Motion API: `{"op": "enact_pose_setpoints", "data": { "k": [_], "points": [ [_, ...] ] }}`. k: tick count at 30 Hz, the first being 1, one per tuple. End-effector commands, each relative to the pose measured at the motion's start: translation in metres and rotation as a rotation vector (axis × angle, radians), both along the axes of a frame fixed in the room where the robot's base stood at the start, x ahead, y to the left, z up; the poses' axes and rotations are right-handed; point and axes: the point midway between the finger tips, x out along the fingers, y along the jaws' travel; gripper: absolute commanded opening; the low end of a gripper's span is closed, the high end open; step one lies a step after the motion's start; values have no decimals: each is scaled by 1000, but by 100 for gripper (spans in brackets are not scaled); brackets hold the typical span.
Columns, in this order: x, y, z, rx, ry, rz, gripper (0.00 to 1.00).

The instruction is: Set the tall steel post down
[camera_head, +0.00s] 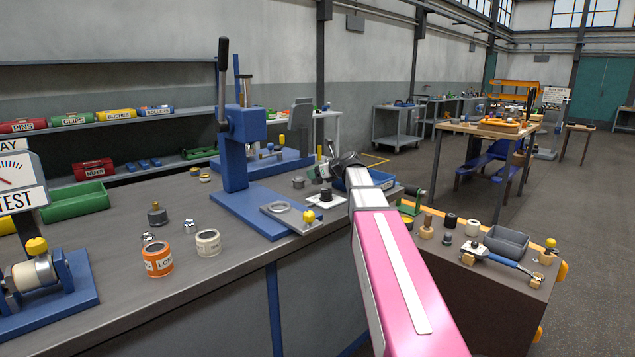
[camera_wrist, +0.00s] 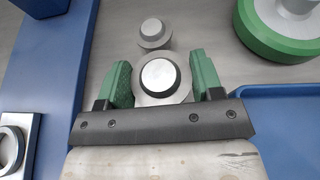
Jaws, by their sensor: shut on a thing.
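In the wrist view the tall steel post (camera_wrist: 161,76) shows from its top end, a bright round cap inside a black ring with a wider grey steel rim. My gripper (camera_wrist: 162,80) is shut on it, with a green finger pad against each side. In the head view my gripper (camera_head: 333,170) is over the bench (camera_head: 232,268), to the right of the blue press (camera_head: 235,150). The post cannot be made out clearly there. Whether its foot touches the bench cannot be seen.
A smaller steel post (camera_wrist: 152,33) stands just beyond the held one. A green-rimmed wheel (camera_wrist: 281,28) is at upper right. A blue tray (camera_wrist: 285,120) lies close on the right, a blue base (camera_wrist: 50,75) on the left. A steel plate with a ring (camera_wrist: 14,145) is at lower left.

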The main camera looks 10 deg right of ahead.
Motion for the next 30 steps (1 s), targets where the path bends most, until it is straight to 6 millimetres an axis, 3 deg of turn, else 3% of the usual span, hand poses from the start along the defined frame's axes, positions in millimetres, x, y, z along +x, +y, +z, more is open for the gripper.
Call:
{"op": "enact_pose_setpoints", "data": {
  "k": [8,19,20,21,22,30],
  "points": [
    [0,0,-31,1,0,-1,14],
    [1,0,-34,2,-1,0,14],
    [1,0,-35,1,1,0,67],
    [1,0,-35,1,1,0,80],
    [1,0,-35,1,1,0,86],
    [1,0,-34,0,0,0,86]
  ]
}}
